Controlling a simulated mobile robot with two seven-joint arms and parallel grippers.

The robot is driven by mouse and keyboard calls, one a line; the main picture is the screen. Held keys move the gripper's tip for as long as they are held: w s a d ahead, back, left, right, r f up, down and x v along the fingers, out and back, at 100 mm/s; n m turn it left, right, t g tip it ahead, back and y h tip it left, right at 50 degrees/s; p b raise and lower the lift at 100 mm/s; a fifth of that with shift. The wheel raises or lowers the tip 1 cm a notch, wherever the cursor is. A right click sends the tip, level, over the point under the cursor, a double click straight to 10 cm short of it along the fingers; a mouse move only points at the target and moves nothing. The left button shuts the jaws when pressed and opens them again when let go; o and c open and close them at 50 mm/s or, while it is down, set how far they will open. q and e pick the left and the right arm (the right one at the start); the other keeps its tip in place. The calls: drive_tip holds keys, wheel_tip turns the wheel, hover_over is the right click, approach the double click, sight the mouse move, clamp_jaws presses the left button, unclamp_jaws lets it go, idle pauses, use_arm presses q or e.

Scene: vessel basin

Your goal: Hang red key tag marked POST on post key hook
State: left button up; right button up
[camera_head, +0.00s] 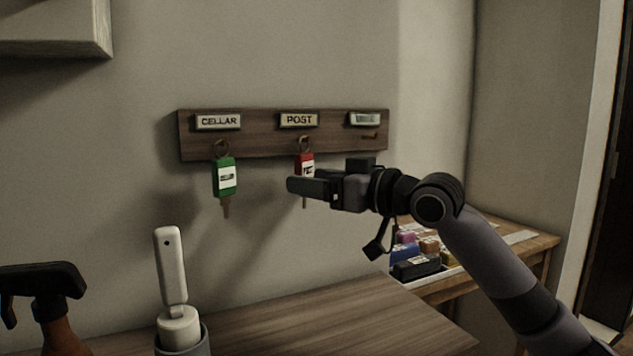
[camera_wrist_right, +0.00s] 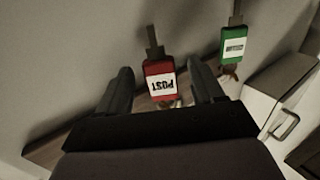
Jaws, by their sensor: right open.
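The red key tag marked POST (camera_head: 305,160) hangs by its ring at the POST hook (camera_head: 304,143), under the POST label (camera_head: 299,120) on the wooden key board. Its key hangs below it, and my right gripper partly covers the tag's lower part. My right gripper (camera_head: 300,187) comes in from the right and is open. In the right wrist view, the red tag (camera_wrist_right: 158,68) shows between the two spread fingers (camera_wrist_right: 162,85), with a gap on each side. I cannot see the left gripper.
A green key tag (camera_head: 222,181) hangs under the CELLAR label (camera_head: 218,121). The right hook (camera_head: 370,136) is empty. Below are a wooden counter (camera_head: 300,318), a white-handled tool (camera_head: 171,270) in a cup, a spray bottle (camera_head: 45,300) and a tray of coloured items (camera_head: 418,266).

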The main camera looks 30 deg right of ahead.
drive_tip(key=b+v, duration=0.1)
drive_tip(key=v, duration=0.6)
drive_tip(key=shift+b, duration=0.35)
drive_tip(key=shift+d, duration=0.15)
